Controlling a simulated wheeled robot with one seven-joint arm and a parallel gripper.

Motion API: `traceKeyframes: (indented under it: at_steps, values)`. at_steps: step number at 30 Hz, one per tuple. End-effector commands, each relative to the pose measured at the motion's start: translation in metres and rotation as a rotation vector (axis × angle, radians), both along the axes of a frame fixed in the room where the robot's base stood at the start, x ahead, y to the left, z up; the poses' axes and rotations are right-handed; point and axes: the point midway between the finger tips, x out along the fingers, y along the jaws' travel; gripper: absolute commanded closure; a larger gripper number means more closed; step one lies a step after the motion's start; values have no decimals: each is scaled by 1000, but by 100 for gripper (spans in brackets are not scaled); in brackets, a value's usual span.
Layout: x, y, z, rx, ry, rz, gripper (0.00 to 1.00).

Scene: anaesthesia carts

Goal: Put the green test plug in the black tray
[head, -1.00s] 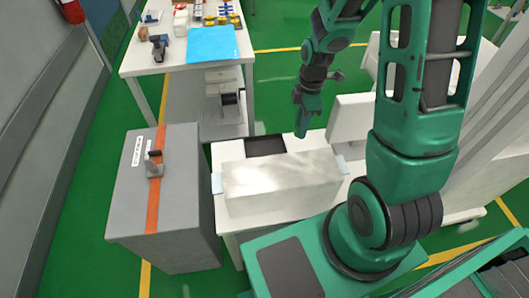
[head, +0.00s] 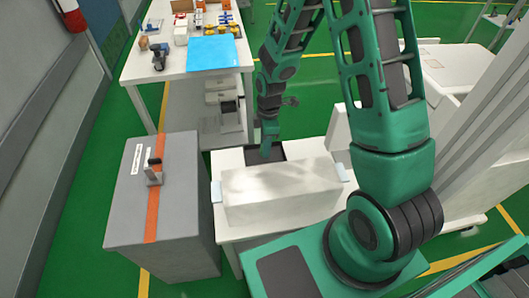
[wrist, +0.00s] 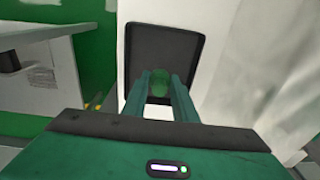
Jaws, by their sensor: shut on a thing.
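The black tray (head: 279,151) lies on the white cart top, behind a pale box-like block. In the wrist view the black tray (wrist: 166,50) shows as a dark rectangle with a raised rim. How far the plug is above the tray floor I cannot tell. The plug is hidden in the head view.
The pale block (head: 281,192) stands on the cart in front of the tray. A grey cabinet (head: 122,215) with an orange stripe stands to the left. A white table (head: 160,70) with a blue mat (head: 214,53) and several small items is at the back.

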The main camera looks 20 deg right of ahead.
Motion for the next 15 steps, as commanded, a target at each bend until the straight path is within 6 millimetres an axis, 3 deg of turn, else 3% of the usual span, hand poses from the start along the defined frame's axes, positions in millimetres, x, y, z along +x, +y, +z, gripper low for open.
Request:
traceKeyframes:
  at_steps: [8, 15]
  values:
    - [-1, 0, -34, 0, 3, -1, 96]
    - [0, -1, -36, 0, 0, -1, 96]
